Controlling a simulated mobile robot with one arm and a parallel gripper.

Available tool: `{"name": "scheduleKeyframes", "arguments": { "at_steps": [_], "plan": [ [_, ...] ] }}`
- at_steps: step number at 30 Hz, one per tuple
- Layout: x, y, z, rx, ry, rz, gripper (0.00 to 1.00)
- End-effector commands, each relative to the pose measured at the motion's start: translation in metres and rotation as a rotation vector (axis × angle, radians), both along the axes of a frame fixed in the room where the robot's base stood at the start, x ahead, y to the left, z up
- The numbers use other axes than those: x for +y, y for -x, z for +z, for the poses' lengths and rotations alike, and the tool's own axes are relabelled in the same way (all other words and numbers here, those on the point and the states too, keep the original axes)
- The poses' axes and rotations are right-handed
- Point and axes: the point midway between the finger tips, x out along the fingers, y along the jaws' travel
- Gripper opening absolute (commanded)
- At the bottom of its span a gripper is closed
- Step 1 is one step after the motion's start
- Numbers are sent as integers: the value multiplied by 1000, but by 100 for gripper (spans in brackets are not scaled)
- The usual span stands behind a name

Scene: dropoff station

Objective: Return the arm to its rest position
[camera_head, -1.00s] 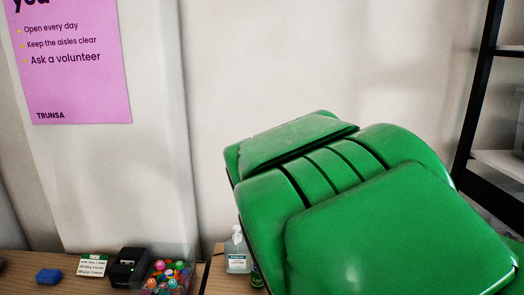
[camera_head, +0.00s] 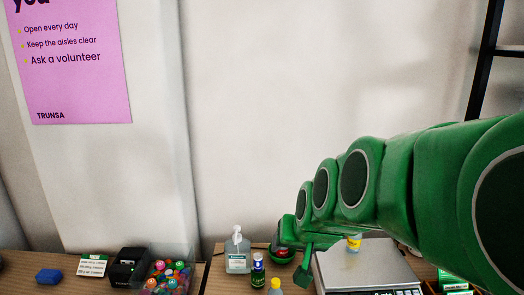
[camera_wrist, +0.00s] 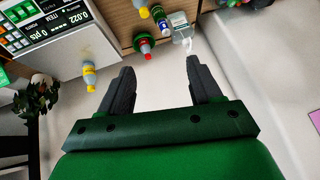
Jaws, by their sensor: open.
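My green arm (camera_head: 400,190) reaches in from the right side of the head view, its links running left and down over the counter. My gripper (camera_wrist: 160,72) shows in the wrist view with its two dark fingers wide apart and nothing between them. In the head view the gripper end is low, above the counter beside the scale, and mostly hidden by the arm links.
A scale (camera_head: 360,268) stands under the arm, with a yellow bottle (camera_head: 354,243) at it. A sanitizer bottle (camera_head: 237,252), a dark blue bottle (camera_head: 257,270) and a box of colourful balls (camera_head: 166,277) stand left. A black shelf (camera_head: 488,60) rises at right.

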Motion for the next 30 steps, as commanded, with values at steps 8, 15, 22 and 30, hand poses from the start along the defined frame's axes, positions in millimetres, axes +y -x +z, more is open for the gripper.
{"name": "scheduleKeyframes", "arguments": {
  "at_steps": [8, 15, 22, 30],
  "plan": [
    [-39, 112, -52, 330, 98, 34, 64],
    [-72, 215, -77, 617, 171, 41, 64],
    [-81, 244, -80, 702, 191, 41, 64],
    [-81, 244, -80, 702, 191, 41, 64]
  ]
}}
